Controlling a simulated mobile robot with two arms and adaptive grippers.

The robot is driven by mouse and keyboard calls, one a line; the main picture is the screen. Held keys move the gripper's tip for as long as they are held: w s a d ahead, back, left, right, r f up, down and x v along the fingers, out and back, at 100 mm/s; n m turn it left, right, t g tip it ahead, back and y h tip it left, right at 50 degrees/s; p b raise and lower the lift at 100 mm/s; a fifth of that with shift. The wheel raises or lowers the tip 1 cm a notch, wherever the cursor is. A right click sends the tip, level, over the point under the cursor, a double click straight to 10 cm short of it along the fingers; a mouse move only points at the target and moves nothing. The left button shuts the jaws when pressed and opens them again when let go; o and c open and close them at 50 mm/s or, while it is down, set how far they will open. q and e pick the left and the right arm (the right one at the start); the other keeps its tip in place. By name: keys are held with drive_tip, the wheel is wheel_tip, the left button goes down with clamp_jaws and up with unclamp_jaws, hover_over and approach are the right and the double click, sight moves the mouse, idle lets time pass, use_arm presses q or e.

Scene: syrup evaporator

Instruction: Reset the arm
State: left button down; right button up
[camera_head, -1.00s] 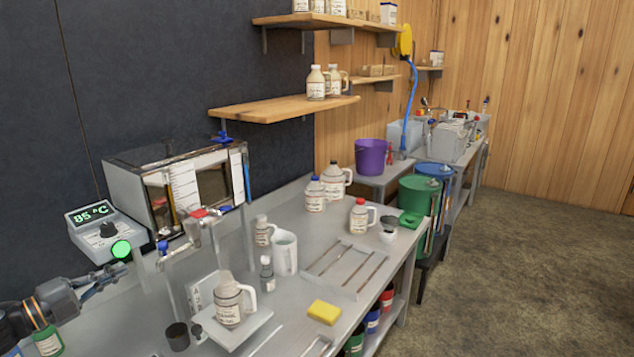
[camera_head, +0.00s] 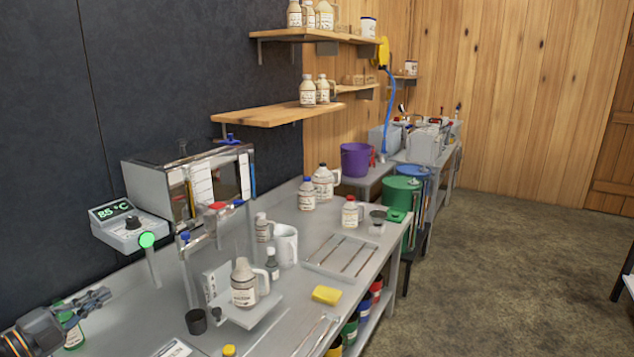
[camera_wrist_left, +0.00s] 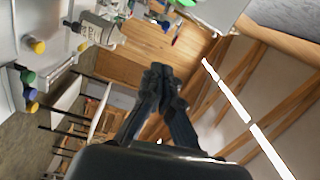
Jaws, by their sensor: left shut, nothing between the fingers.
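My left gripper (camera_head: 97,300) is at the lower left of the head view, over the left end of the steel bench (camera_head: 215,335). It is shut and empty. Its two black fingers also show closed together in the left wrist view (camera_wrist_left: 161,72). The temperature controller (camera_head: 130,224), reading 85 °C with a lit green button, is above and to the right of the gripper. My right gripper is not in view.
A jug (camera_head: 243,283) stands on a small scale platform. The glass-fronted evaporator box (camera_head: 150,182) stands at the wall. Floor (camera_head: 500,270) to the right is open.

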use_arm(q)
drive_tip(key=s+d+f+n+y, duration=0.1)
drive_tip(key=d+f+n+y, duration=0.4)
drive_tip(key=d+f+n, duration=0.35)
drive_tip(key=s+d+f+n+g+y, duration=0.1)
drive_tip(key=s+d+f+n+g, duration=0.1)
drive_tip(key=s+d+f, duration=0.2)
drive_tip(key=s+d+f+n+g+y, duration=0.2)
drive_tip(key=s+d+f+n, duration=0.1)
drive_tip(key=s, duration=0.5)
drive_tip(key=s+d+f+n+g+y, duration=0.1)
drive_tip(key=s+d+f+n+g, duration=0.2)
drive_tip(key=s+d+f, duration=0.2)
drive_tip(key=shift+s+f+n, duration=0.25)
drive_tip(key=shift+s+f, duration=0.7)
drive_tip(key=shift+f, duration=0.2)
drive_tip(key=s+d+n+g, duration=0.1)
drive_tip(key=s+d+g, duration=0.2)
drive_tip(key=s, duration=0.5)
drive_tip(key=s+d+n+g, duration=0.2)
drive_tip(key=s+g, duration=0.1)
drive_tip(key=s, duration=0.4)
wheel_tip(320, 180, down, 24)
drive_tip(key=s+a+f+g, duration=0.2)
drive_tip(key=s+a+f, duration=0.1)
drive_tip(key=s+f, duration=1.5)
drive_tip(key=shift+s+m, duration=0.2)
drive_tip(key=shift+m, duration=0.1)
